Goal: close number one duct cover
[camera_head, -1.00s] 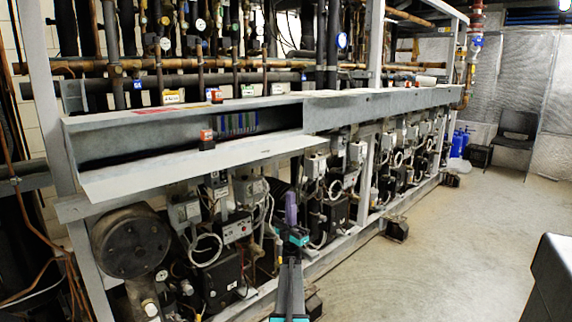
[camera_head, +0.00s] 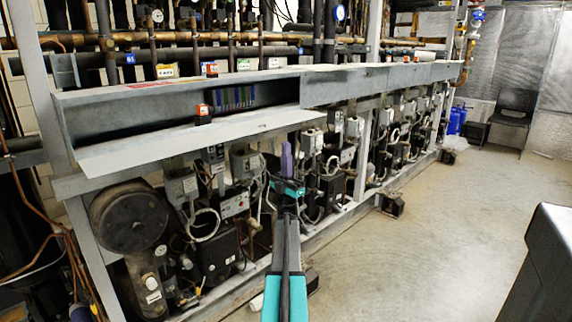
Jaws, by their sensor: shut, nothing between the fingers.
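The open duct cover (camera_head: 180,142) is a long pale grey flap on the near left section of the metal duct (camera_head: 110,103). It is folded down and out along the duct's lower front edge, so the dark inside shows, with coloured strips toward its right end. No number is readable on it. My gripper (camera_head: 286,146) has purple fingers pointing up and is shut and empty. It appears just below the cover's right end in the picture. I cannot tell how far in front of the cover it is.
A small red-topped block (camera_head: 202,114) is at the open duct. The farther duct section (camera_head: 385,80) is closed. Compressors, grey boxes and cables crowd the rack below. Pipes and gauges stand behind. The concrete floor (camera_head: 440,220) to the right is clear, with a chair (camera_head: 512,117) far back.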

